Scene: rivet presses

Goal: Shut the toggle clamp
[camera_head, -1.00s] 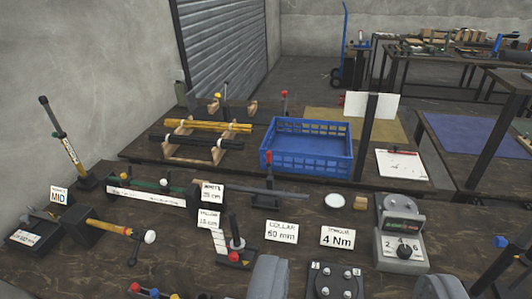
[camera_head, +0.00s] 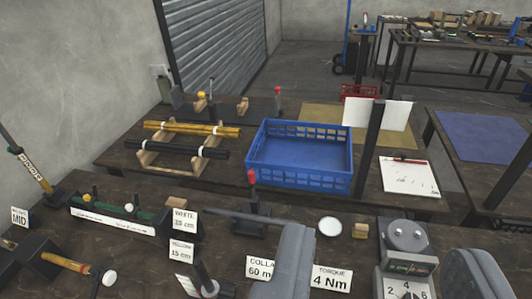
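An upright handle with a red grip (camera_head: 252,178) stands on a dark base (camera_head: 258,221) left of centre on the near bench. A grey bar (camera_head: 218,214) runs left from that base. This looks like the toggle clamp, with its handle raised, but I cannot be sure. My gripper (camera_head: 383,244) shows as two grey fingers at the bottom of the view, spread wide and empty. The left finger is nearer the camera than the red-gripped handle and to its right, apart from it. It partly covers the collar sign (camera_head: 259,268).
A blue crate (camera_head: 300,180) and a rack of yellow and black rods (camera_head: 188,146) stand behind. A dark post (camera_head: 370,140) rises right of the crate. A dial device (camera_head: 408,240) and the torque sign (camera_head: 331,279) lie near the fingers. Another red-tipped upright (camera_head: 278,96) stands farther back.

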